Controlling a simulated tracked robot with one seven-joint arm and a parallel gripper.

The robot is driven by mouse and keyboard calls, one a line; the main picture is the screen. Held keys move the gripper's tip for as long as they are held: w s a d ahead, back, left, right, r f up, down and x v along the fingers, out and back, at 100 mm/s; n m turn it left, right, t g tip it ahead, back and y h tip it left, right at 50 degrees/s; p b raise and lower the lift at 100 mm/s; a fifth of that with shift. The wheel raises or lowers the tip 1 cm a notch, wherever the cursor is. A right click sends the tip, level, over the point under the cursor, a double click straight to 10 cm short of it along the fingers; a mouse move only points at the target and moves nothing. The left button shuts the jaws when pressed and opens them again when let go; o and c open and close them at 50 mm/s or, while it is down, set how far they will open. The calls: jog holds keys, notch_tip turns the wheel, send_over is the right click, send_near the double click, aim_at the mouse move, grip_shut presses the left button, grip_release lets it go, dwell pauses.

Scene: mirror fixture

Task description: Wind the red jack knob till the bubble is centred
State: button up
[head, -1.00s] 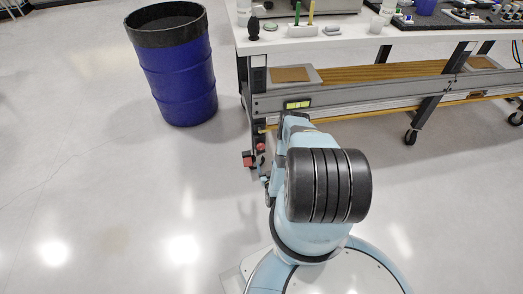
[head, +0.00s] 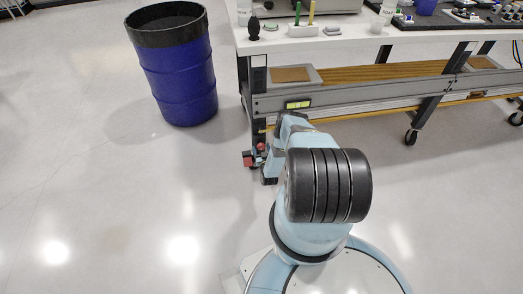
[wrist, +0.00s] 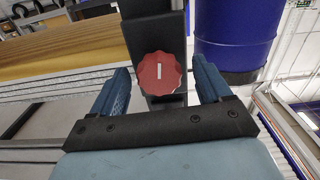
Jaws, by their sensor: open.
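The red jack knob (wrist: 160,73) is scalloped, with a white mark pointing almost straight up in the wrist view. It sits on a dark upright post. My gripper (wrist: 161,77) is open, with one blue finger on each side of the knob and visible gaps between. In the head view the red knob (head: 260,147) shows small at the bench's near left leg, and my gripper (head: 267,164) is beside it, partly hidden by my arm. The yellow-green level vial (head: 298,104) is on the bench's front rail; its bubble is too small to place.
A blue drum (head: 180,75) with a black rim stands on the floor left of the bench. The bench top (head: 330,45) carries small items. A red block (head: 247,160) is low by the leg.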

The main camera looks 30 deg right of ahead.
jog(key=shift+c, duration=0.3)
jog(key=c, duration=1)
jog(key=shift+a, duration=0.1)
jog(key=shift+n, duration=0.4)
jog(key=o, duration=1.1)
jog(key=shift+c, duration=0.2)
jog(key=v, duration=1.3)
jog(key=shift+s, duration=0.4)
jog(key=shift+s+f, duration=0.1)
